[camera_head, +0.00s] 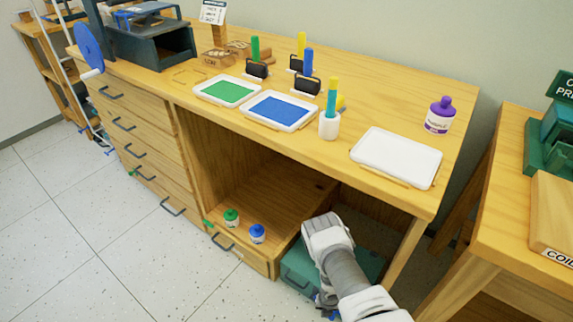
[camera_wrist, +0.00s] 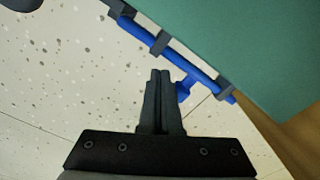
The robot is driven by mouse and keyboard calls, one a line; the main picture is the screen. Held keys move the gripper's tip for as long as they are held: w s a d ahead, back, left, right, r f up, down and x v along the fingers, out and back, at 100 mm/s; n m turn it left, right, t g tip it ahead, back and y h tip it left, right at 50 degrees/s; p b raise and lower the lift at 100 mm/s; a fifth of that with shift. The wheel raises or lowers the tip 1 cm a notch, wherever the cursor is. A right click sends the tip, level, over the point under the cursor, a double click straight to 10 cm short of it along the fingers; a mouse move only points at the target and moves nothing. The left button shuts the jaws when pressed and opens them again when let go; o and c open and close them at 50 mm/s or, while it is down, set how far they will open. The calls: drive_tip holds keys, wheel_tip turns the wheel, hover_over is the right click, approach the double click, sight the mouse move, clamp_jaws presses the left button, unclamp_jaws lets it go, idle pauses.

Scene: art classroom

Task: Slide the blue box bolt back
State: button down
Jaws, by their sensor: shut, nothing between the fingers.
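The blue bolt (camera_wrist: 158,46) is a rod running diagonally through dark brackets along the edge of a teal box (camera_wrist: 255,45) in the wrist view. A short blue handle (camera_wrist: 187,84) sticks out from the rod toward the lower left. My gripper (camera_wrist: 160,73) is shut and empty, its fingertips just left of the handle. I cannot tell whether they touch it. In the head view the teal box (camera_head: 296,277) stands on the floor under the desk, partly behind my arm. My fingertips are hidden there; only a little blue shows beside the arm.
The wooden desk (camera_head: 455,110) overhangs the box. An open wooden drawer (camera_head: 245,252) with green (camera_head: 231,217) and blue (camera_head: 257,233) bottles is left of the box. Another wooden table (camera_head: 490,240) stands at right. The tiled floor (camera_head: 130,270) at lower left is clear.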

drive_tip(key=shift+s+d+p, duration=0.3)
drive_tip(key=shift+d+p, duration=0.15)
drive_tip(key=shift+p, duration=0.1)
idle(0.6)
drive_tip(key=shift+w+a+b, duration=0.25)
drive_tip(key=shift+a+b, duration=0.15)
drive_tip(key=shift+b, duration=0.2)
drive_tip(key=shift+r, duration=0.1)
wheel_tip(320, 180, up, 7)
drive_tip(key=p, duration=0.6)
